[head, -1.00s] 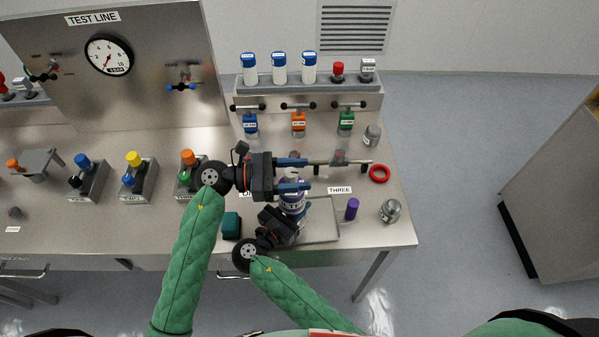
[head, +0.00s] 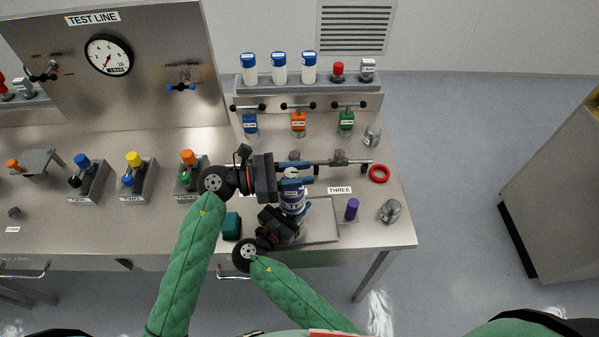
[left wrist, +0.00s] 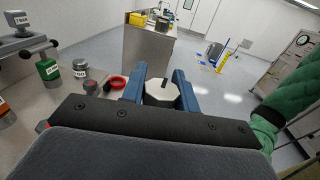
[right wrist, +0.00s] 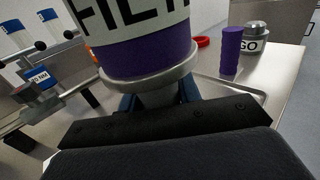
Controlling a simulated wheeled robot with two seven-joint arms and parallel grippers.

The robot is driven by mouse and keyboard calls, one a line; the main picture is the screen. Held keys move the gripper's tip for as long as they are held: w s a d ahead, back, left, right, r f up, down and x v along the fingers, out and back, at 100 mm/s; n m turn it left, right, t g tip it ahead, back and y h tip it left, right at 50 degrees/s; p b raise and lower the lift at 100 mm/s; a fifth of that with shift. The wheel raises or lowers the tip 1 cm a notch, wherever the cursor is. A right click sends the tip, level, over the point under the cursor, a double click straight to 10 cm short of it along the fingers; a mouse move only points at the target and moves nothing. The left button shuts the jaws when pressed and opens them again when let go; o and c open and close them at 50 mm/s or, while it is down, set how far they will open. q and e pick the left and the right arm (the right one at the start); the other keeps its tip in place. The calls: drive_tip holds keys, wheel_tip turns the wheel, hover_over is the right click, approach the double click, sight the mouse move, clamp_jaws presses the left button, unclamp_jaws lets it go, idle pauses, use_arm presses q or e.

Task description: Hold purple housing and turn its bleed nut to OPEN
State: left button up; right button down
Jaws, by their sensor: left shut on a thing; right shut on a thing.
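The purple housing (head: 292,205) stands upright beside the metal tray, with a white label round it. In the right wrist view its purple body (right wrist: 150,58) fills the top, above a grey collar. My right gripper (right wrist: 160,100) is shut on the grey neck below that collar. The bleed nut (left wrist: 160,92), a pale faceted cap with a dark raised mark, sits between the blue fingers of my left gripper (left wrist: 159,85), which is shut on it. In the head view my left gripper (head: 297,172) covers the housing's top. I cannot read any OPEN mark.
A red ring (head: 379,174) lies at the bench's right. A rail with valves runs behind. A teal block (head: 231,225) is at the left.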

use_arm(q)
drive_tip(key=shift+n+t, duration=0.4)
drive_tip(key=shift+t, duration=0.2)
drive_tip(key=o, duration=1)
drive_tip(key=shift+a, duration=0.15)
drive_tip(key=a, duration=0.4)
drive_tip(key=s+a, duration=0.1)
drive_tip(key=a, duration=0.2)
drive_tip(key=s+a, duration=0.1)
drive_tip(key=a, duration=0.3)
drive_tip(key=shift+s+a, duration=0.1)
drive_tip(key=shift+a, duration=0.2)
use_arm(e)
drive_tip(key=c, duration=0.9)
unclamp_jaws()
